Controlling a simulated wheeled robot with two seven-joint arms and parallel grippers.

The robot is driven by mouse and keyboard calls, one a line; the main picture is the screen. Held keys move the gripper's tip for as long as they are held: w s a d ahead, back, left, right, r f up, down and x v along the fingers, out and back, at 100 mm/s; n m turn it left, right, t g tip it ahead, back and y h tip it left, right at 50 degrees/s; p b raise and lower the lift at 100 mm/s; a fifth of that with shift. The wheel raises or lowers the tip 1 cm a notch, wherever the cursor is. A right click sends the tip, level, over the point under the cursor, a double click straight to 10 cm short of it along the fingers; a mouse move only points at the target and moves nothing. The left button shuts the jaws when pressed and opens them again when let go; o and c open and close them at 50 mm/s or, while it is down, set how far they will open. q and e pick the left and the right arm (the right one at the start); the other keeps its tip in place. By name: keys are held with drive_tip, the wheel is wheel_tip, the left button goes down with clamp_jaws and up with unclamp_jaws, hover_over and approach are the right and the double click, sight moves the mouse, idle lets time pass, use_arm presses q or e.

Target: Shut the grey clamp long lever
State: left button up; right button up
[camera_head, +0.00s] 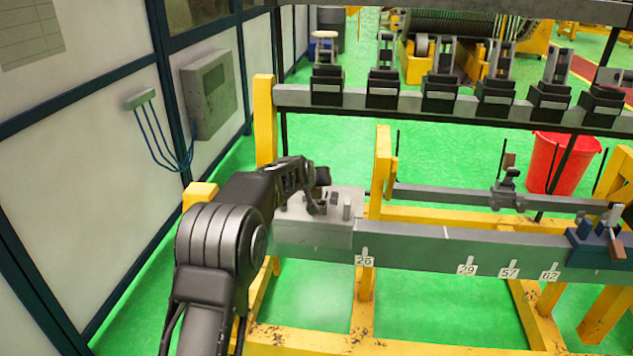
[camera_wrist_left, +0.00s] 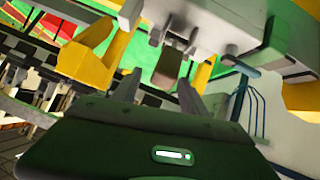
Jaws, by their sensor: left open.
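The grey clamp (camera_head: 347,212) sits on the left end of the long grey-green beam, with small metal posts on its top plate. My left arm reaches over it, and my left gripper (camera_head: 322,180) is just above its top, covering part of it. In the left wrist view the clamp's pale metal body (camera_wrist_left: 215,25) is at the top. A brown handle end (camera_wrist_left: 168,66), apparently the long lever's, shows between and just beyond the fingertips of the open left gripper (camera_wrist_left: 158,82). I cannot tell whether the fingers touch it. My right gripper is not in view.
A yellow upright post (camera_head: 381,165) stands just right of the clamp. The beam (camera_head: 430,250) runs right to a blue clamp (camera_head: 590,245) with a brown handle. A rail with several black clamps (camera_head: 440,95) lies behind. A red bucket (camera_head: 560,160) stands beyond the beam.

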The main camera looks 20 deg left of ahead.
use_arm(q)
drive_tip(key=shift+s, duration=0.1)
drive_tip(key=shift+s+r, duration=0.2)
drive_tip(key=shift+s, duration=0.05)
drive_tip(key=b+v, duration=0.1)
drive_tip(key=v, duration=0.6)
drive_tip(key=shift+b, duration=0.35)
